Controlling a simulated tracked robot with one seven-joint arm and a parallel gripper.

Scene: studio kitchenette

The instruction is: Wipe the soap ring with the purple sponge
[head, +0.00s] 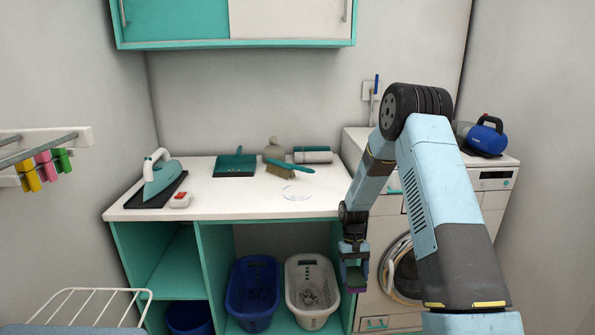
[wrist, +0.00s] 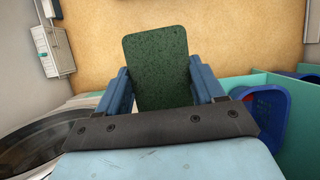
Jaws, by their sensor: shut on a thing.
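The soap ring (head: 297,193) is a faint pale circle on the white countertop (head: 235,199), right of its middle. My gripper (head: 354,262) points down in front of the cabinet's right end, below counter height and to the right of the ring. It is shut on the sponge (head: 356,281), which shows a dark green face and a purple edge at the bottom. In the wrist view the sponge's green face (wrist: 156,68) sits between the two blue fingers. The soap ring cannot be made out in the wrist view.
Blue (head: 253,290) and white (head: 312,290) baskets sit beneath. The washing machine (head: 393,235) is behind my arm. The counter's front middle is clear.

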